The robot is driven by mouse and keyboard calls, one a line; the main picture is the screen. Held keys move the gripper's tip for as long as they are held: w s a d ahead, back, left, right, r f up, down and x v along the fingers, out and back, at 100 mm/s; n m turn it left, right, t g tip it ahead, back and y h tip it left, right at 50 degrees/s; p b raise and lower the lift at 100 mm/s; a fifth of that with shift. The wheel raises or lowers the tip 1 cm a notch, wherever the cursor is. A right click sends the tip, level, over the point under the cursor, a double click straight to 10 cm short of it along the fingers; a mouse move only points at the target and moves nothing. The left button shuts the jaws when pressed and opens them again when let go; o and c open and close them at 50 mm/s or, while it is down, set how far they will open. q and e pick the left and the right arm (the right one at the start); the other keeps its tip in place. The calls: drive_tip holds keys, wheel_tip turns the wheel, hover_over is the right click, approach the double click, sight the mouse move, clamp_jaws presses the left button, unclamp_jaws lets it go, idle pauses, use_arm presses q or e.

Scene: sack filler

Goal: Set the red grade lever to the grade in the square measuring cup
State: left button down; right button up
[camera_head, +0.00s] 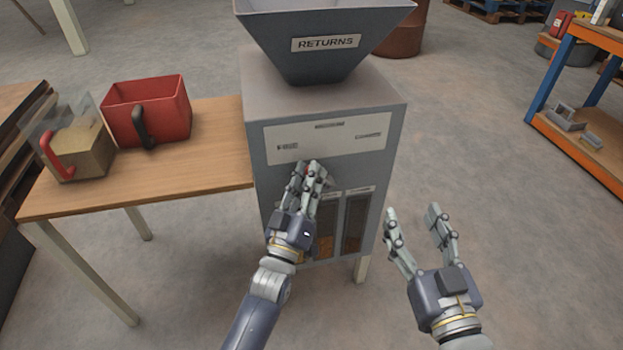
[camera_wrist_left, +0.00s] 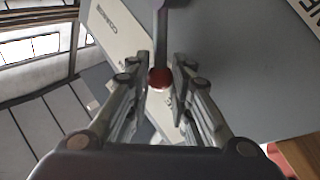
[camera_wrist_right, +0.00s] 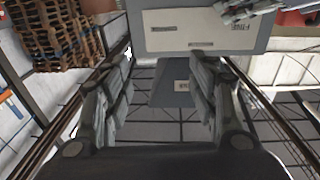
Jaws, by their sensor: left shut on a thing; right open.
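The square measuring cup (camera_head: 80,147) stands on the left of the wooden table. It is clear, has a red handle and holds tan material whose grain size I cannot make out. The red grade lever's round knob (camera_wrist_left: 160,78) sits between the fingers of my left gripper (camera_wrist_left: 158,72), which is shut on it at the front of the grey machine. In the head view my left gripper (camera_head: 312,168) mostly hides the lever, below the white grade plate (camera_head: 325,140). The plate carries several small labels. My right gripper (camera_head: 411,212) is open and empty, right of the machine's front.
A red bin (camera_head: 170,117) with a black handle stands on the wooden table (camera_head: 190,180) beside the cup. The RETURNS hopper (camera_head: 325,60) tops the machine (camera_head: 375,98). Windows with brown material are low on its front.

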use_arm(q)
drive_tip(key=shift+a+f+n, duration=0.1)
drive_tip(key=shift+f+n, duration=0.05)
drive_tip(key=shift+n, duration=0.15)
use_arm(e)
drive_tip(key=shift+a+r+t, duration=0.1)
drive_tip(key=shift+r+t, duration=0.5)
drive_tip(key=shift+r, duration=0.3)
use_arm(q)
drive_tip(key=c, duration=1.7)
unclamp_jaws()
drive_tip(key=v, duration=1.2)
